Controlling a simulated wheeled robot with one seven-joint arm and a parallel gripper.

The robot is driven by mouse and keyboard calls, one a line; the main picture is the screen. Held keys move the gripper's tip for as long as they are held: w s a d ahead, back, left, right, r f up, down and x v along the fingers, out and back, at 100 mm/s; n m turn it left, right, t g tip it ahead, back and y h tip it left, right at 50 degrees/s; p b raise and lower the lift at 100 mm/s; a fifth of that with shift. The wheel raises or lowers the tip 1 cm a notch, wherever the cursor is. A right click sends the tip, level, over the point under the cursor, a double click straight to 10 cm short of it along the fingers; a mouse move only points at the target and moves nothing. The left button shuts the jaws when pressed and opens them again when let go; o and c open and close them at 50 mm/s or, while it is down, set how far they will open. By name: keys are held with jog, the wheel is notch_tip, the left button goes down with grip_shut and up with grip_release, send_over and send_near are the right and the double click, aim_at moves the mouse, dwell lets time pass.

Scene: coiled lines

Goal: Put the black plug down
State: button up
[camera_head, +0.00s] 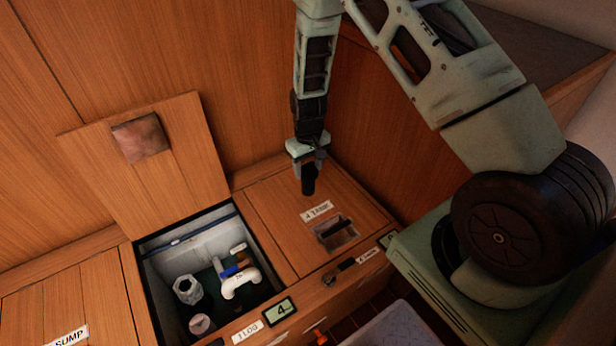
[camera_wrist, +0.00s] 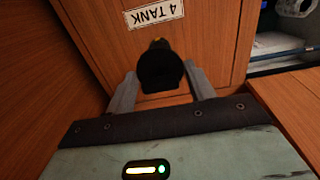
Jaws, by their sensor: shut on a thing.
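The black plug (camera_head: 308,180) is a dark cylinder held upright in my gripper (camera_head: 307,160), over the closed wooden lid labelled 4 TANK (camera_head: 270,228). My gripper is shut on it. In the wrist view the plug (camera_wrist: 160,68) sits between the two grey fingers of my gripper (camera_wrist: 158,88), with the lid (camera_wrist: 205,45) beneath it. The plug's lower end is close to the lid; I cannot tell whether it touches.
Left of the lid is an open compartment (camera_head: 160,262) with a white pipe fitting (camera_head: 240,283) and a grey hexagonal part (camera_head: 187,289). Its raised hatch (camera_head: 180,170) leans against the back wall. A recessed handle (camera_head: 336,233) sits in the lid's front part.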

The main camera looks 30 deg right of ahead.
jog(key=shift+f+b, duration=0.3)
jog(key=shift+f, duration=1.45)
jog(key=shift+f, duration=0.1)
jog(key=o, duration=1.1)
jog(key=shift+c, duration=0.2)
